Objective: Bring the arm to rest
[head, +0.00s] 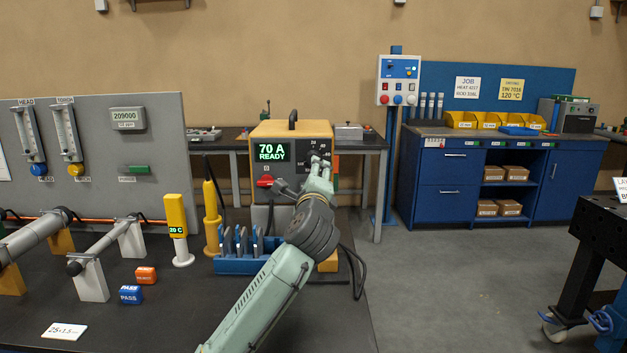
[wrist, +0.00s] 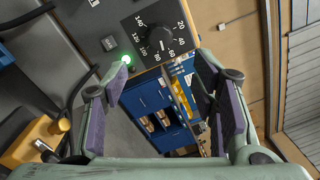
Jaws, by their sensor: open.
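My gripper (head: 319,165) is raised at the right front of the yellow welding power source (head: 318,129). In the wrist view my gripper (wrist: 165,95) is open, with its two fingers wide apart and nothing between them. The power source's display (head: 272,152) reads "70 A READY". In the wrist view its dial (wrist: 160,38) and a lit green lamp (wrist: 126,59) show just beyond the fingers. I cannot tell whether a fingertip touches the panel. My arm (head: 265,298) reaches up from the bottom of the head view.
On the dark bench stand a blue rack (head: 232,266), a yellow torch (head: 211,220), a yellow 20 C gauge (head: 176,228), and blue PASS (head: 130,294) and orange (head: 146,275) blocks. Cables hang right of my arm. Open floor (head: 440,285) lies to the right.

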